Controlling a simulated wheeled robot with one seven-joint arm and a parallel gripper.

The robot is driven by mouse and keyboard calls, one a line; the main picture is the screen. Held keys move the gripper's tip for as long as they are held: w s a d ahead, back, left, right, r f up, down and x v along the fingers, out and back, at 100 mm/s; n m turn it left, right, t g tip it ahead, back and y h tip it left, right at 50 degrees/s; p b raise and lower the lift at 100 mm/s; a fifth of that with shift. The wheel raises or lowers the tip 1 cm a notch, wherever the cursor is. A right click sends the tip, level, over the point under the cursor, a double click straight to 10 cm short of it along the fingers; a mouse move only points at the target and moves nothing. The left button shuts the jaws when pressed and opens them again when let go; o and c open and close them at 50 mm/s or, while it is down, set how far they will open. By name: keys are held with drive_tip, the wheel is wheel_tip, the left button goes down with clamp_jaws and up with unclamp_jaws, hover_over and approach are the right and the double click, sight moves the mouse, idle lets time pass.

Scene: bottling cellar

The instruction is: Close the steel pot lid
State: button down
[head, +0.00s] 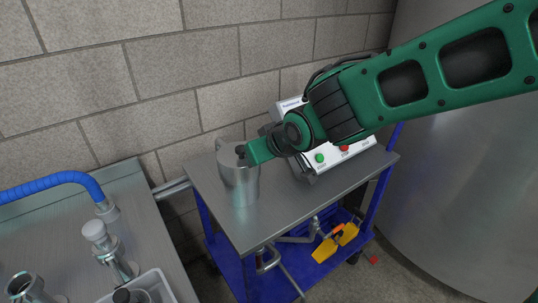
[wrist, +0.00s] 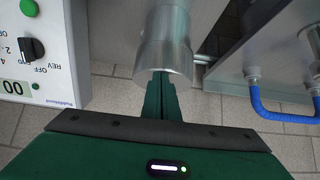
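The steel pot (head: 240,185) stands upright on the grey top of a blue cart. A small dark knob-like part (head: 240,150) shows at its top, but I cannot make out clearly how the lid sits. My green gripper (head: 256,153) is at the pot's upper right rim in the head view. In the wrist view, the pot (wrist: 165,50) is straight ahead and the two green fingers (wrist: 161,82) lie side by side, reaching its edge. They look shut with nothing visible between them. Whether they touch the pot is unclear.
A white control box (head: 335,155) stands on the cart (head: 285,200) right of the pot, partly behind my arm. A counter with a blue hose (head: 55,183) and steel fittings (head: 100,238) is at left. A block wall is behind; a large steel tank (head: 460,190) is at right.

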sight(253, 174)
drive_tip(key=f, duration=0.1)
drive_tip(key=s+d+f, duration=0.1)
drive_tip(key=f, duration=0.1)
drive_tip(key=shift+s+d+f+g+h, duration=0.15)
drive_tip(key=shift+s+d+g+h, duration=0.05)
drive_tip(key=shift+d+g+h, duration=0.15)
drive_tip(key=shift+a, duration=0.1)
drive_tip(key=shift+w+a+r, duration=0.1)
drive_tip(key=shift+w+r, duration=0.15)
drive_tip(key=shift+r, duration=0.35)
wheel_tip(253, 174, up, 5)
drive_tip(key=w, duration=0.1)
drive_tip(key=s+d+f+t, duration=0.1)
drive_tip(key=s+d+f, duration=0.2)
drive_tip(key=s+d, duration=0.3)
drive_tip(key=s+d+f+m+g+h, duration=0.15)
drive_tip(key=d+m+h, duration=0.5)
drive_tip(key=d, duration=2.35)
drive_tip(key=s+d+m+g, duration=0.3)
drive_tip(key=s+d, duration=0.3)
drive_tip(key=s, duration=0.3)
drive_tip(key=s+d+m+g+y, duration=0.1)
drive_tip(key=s+d+m+g, duration=0.1)
drive_tip(key=s+d+m, duration=0.3)
drive_tip(key=s+d, duration=0.2)
drive_tip(key=s, duration=0.2)
drive_tip(key=shift+s+g, duration=0.2)
drive_tip(key=shift+g, duration=0.2)
